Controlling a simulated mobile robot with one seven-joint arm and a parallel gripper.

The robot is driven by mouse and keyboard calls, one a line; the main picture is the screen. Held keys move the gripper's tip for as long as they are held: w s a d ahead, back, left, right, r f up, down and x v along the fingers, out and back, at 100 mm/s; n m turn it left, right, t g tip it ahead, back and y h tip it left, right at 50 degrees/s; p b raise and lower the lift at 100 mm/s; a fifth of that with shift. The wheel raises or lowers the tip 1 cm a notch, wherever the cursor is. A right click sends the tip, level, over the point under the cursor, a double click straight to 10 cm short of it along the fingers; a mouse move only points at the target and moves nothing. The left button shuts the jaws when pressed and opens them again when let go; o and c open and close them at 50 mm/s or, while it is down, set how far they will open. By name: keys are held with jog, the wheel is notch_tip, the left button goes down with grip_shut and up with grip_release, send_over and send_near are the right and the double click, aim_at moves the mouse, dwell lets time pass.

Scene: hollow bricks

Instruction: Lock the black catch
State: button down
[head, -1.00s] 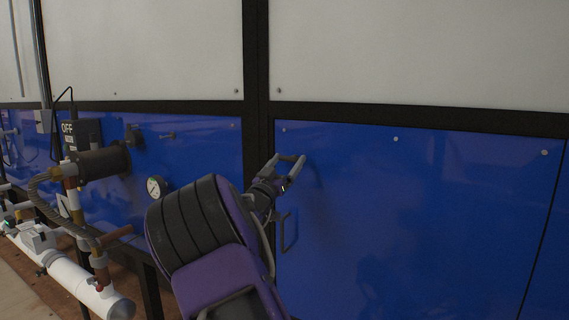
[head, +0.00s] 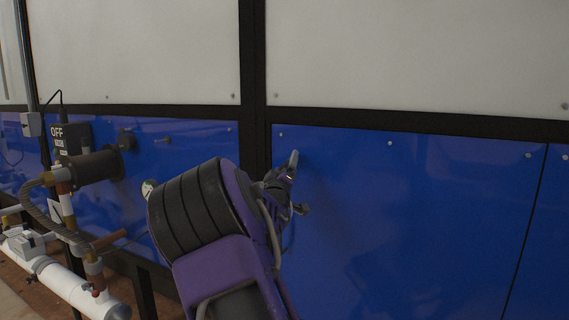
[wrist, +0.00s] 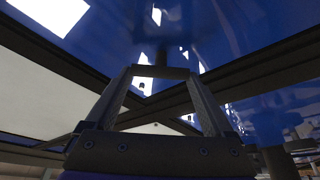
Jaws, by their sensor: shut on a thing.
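My gripper (head: 292,166) is at the upper left corner of the right-hand blue panel (head: 410,210), close to the black upright frame. In the wrist view the two fingers of my gripper (wrist: 160,76) rise on either side, and a dark bar, which looks like the black catch (wrist: 160,72), spans between their tips. The gripper is shut on it. In the head view my purple arm and wrist cover the catch, so I cannot tell its exact angle there.
A black frame post (head: 253,85) and rail divide the blue panels from the white ones. At the left are a switch box marked OFF (head: 72,137), a dark cylinder (head: 92,167) and a white pipe (head: 75,288). The right-hand blue panel's face is clear.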

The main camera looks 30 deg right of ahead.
jog(key=n+y+p, duration=0.1)
jog(key=n, duration=0.2)
jog(key=n+g+y+p, duration=0.1)
jog(key=n, duration=0.2)
jog(key=shift+s+r, duration=0.1)
jog(key=shift+r, duration=0.05)
jog(key=shift+n+y+p, duration=0.5)
jog(key=shift+n+p, duration=0.3)
jog(key=shift+n, duration=0.5)
jog(key=shift+g, duration=0.3)
grip_release()
jog(key=shift+d, duration=0.1)
jog(key=shift+n, duration=0.3)
